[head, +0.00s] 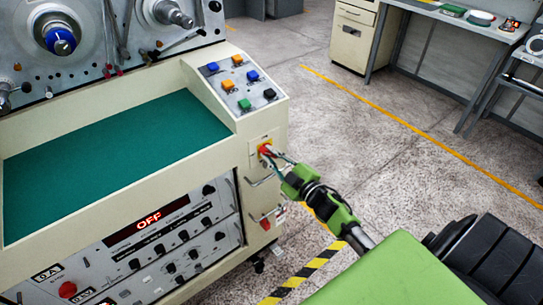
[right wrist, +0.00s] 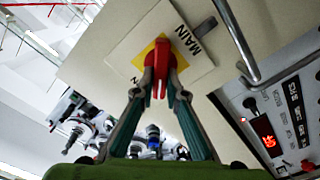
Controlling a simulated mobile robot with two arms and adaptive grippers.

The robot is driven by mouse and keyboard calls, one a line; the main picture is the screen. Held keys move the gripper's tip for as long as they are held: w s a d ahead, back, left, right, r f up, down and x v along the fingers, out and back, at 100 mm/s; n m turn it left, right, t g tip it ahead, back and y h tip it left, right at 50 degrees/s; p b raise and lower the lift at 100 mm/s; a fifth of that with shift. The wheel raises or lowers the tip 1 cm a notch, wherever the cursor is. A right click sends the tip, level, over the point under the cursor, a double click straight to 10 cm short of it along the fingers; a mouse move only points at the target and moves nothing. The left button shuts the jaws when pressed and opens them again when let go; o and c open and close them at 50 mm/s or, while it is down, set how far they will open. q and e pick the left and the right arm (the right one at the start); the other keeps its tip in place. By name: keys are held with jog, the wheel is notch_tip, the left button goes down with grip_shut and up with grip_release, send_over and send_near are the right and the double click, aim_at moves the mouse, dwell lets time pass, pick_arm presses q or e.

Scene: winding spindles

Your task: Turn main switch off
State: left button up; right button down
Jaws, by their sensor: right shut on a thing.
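The main switch has a red handle (right wrist: 160,62) on a yellow square and a pale plate (right wrist: 198,62) marked MAIN, seen in the right wrist view. In the head view its plate (head: 256,146) is on the cream machine's right end face, and a little red (head: 265,149) shows at the gripper. My right gripper (right wrist: 160,92) is shut on the red handle, one finger on each side, hiding part of it. It also shows in the head view (head: 272,154). The machine's display (head: 149,219) reads OFF in red. My left gripper is out of view.
Metal bar handles (head: 262,182) stick out near the switch, one beside my gripper in the wrist view (right wrist: 235,40). A sloped panel of coloured buttons (head: 238,82) is above. A red knob (head: 265,224) is below. Open floor (head: 400,170) lies to the right.

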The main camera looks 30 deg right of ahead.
jog(key=n, duration=0.1)
jog(key=n+b, duration=0.1)
jog(key=n, duration=0.2)
jog(key=shift+a+f+n+b, duration=0.15)
jog(key=shift+f+n+b, duration=0.15)
jog(key=n+b, duration=0.1)
jog(key=n, duration=0.3)
jog(key=shift+f+b, duration=0.15)
jog(key=shift+b, duration=0.2)
jog(key=shift+n, duration=0.4)
jog(key=c, duration=2)
grip_release()
jog(key=shift+c, duration=0.2)
jog(key=shift+s, duration=0.1)
jog(key=s, duration=1.1)
jog(key=shift+s+d, duration=0.4)
jog(key=shift+d, duration=0.05)
